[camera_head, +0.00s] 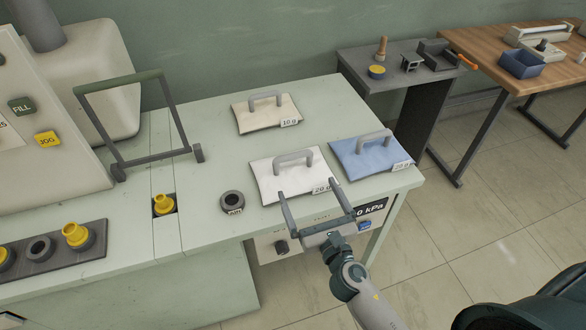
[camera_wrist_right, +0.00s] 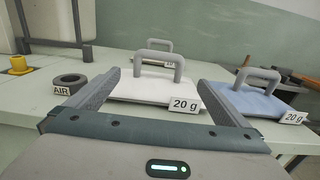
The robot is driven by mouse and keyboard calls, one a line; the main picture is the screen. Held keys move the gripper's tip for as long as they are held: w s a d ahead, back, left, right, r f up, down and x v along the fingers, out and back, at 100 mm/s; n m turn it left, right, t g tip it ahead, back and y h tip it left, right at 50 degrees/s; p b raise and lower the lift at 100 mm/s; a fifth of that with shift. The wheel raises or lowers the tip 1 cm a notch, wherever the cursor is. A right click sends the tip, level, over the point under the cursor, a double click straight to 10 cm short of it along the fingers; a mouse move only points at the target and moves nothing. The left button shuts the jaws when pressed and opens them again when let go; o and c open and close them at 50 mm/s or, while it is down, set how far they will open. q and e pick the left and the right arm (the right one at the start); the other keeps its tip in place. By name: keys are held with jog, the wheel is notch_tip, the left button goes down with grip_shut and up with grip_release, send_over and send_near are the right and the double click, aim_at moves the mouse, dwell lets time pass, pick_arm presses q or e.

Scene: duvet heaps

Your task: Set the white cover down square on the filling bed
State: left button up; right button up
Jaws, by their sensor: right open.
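The white cover (camera_head: 292,173), a flat pillow-like piece with a grey arched handle and a 20 g tag, lies on the pale green bench (camera_head: 212,135) near its front edge. It also shows in the right wrist view (camera_wrist_right: 140,91). My right gripper (camera_head: 308,187) is open and empty. Its fingers are spread at the cover's front side, with the handle ahead, between them in the wrist view and not gripped. At the left, a yellow nozzle (camera_head: 163,204) sits in a bench slot near an upright dark frame (camera_head: 122,84). I cannot tell which surface is the filling bed. My left gripper is out of view.
A cream cover (camera_head: 266,114) tagged 10 g lies behind, and a blue cover (camera_head: 371,157) tagged 20 g lies to the right. A dark AIR ring (camera_head: 232,202) stands left of the white cover. A FILL and JOG panel (camera_head: 40,110) stands far left. Bare bench lies around the ring.

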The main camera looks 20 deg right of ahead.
aim_at(293, 159)
jog(key=w+p, duration=0.1)
jog(key=w, duration=0.6)
jog(key=shift+w+a, duration=0.15)
jog(key=shift+w, duration=0.05)
jog(key=shift+w, duration=0.1)
jog(key=shift+w+r, duration=0.1)
jog(key=shift+w, duration=0.2)
jog(key=shift+w+a+p, duration=0.2)
jog(key=shift+w+p, duration=0.5)
jog(key=shift+w, duration=1.55)
jog(key=c, duration=1.1)
